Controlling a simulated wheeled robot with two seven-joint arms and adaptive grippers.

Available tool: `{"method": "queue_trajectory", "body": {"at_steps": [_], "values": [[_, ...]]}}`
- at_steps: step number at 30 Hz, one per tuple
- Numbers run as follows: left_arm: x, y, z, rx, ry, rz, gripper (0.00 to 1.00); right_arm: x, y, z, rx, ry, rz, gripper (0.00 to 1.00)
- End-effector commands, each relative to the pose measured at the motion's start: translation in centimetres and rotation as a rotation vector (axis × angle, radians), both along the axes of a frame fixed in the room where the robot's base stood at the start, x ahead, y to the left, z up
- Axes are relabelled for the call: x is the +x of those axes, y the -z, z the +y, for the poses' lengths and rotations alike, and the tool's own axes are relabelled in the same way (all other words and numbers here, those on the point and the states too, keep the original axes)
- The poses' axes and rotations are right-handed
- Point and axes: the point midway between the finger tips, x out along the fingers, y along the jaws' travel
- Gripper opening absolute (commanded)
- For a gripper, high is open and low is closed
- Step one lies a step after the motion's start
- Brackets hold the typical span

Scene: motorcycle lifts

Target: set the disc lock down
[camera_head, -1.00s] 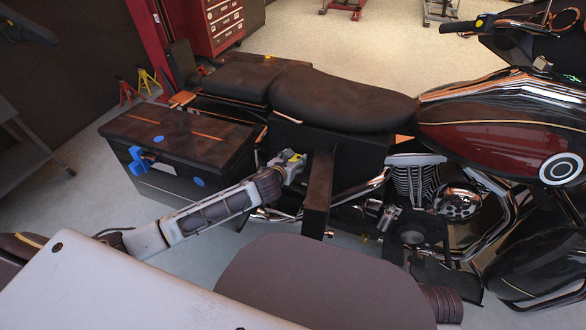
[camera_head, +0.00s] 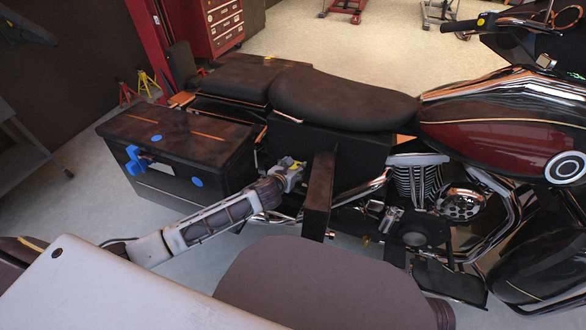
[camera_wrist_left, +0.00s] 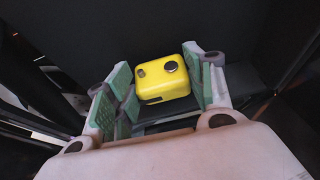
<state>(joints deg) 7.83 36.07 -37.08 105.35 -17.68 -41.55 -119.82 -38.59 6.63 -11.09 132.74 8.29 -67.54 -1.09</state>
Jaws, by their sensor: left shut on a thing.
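The disc lock (camera_wrist_left: 162,80) is a small yellow block with a round dark keyhole and a dark slot. In the left wrist view it sits between the green-padded fingers of my left gripper (camera_wrist_left: 160,96), which is shut on it. In the head view my left gripper (camera_head: 289,172) is beside the motorcycle (camera_head: 340,98), below the seat, between the rear side case and a dark upright post. Only a little yellow shows there; the rest of the lock is hidden. My right gripper is not in view.
The black side case (camera_head: 170,150) with blue marks stands left of my gripper. The dark post (camera_head: 319,190) is close on its right. Chrome pipes and the engine (camera_head: 415,185) lie further right. A red tool cabinet (camera_head: 222,25) stands behind.

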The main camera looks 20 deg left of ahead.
Motion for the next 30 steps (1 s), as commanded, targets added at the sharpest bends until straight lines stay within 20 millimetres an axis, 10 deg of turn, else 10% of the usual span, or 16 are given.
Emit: {"method": "queue_trajectory", "body": {"at_steps": [27, 28, 30], "values": [[0.1, 1.0, 0.0, -0.001, 0.001, -0.003, 0.18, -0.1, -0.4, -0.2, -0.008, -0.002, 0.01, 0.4], [0.0, 1.2, 0.0, 0.0, 0.001, 0.0, 0.55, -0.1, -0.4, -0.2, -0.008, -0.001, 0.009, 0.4], [0.0, 1.1, 0.0, 0.0, 0.001, 0.0, 0.64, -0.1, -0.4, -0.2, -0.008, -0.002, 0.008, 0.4]]}}
